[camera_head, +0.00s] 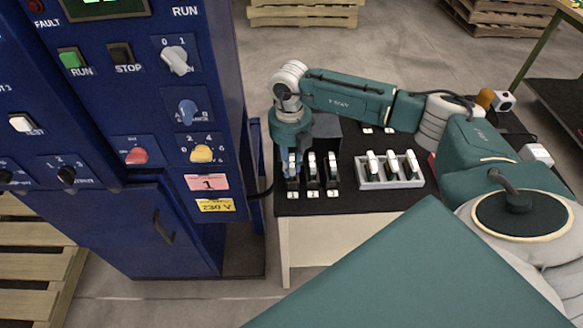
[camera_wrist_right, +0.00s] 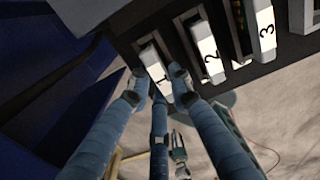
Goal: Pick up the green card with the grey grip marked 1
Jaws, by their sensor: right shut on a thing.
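The card marked 1 shows its pale grip (camera_wrist_right: 156,72) with a black 1 in the right wrist view. It stands at the end of a row in a dark rack, beside the cards marked 2 (camera_wrist_right: 207,50) and 3 (camera_wrist_right: 264,27). The green part of card 1 is hidden. My right gripper (camera_wrist_right: 158,88) is shut on that grip, with fingers on both sides of it. I cannot tell whether the card is lifted. My left gripper is out of view.
The black-topped table (camera_head: 350,205) also holds a grey tray (camera_head: 374,184) with several cards, right of the rack. The blue control cabinet (camera_head: 165,215) stands close on the left of my right gripper. The table's front edge is clear.

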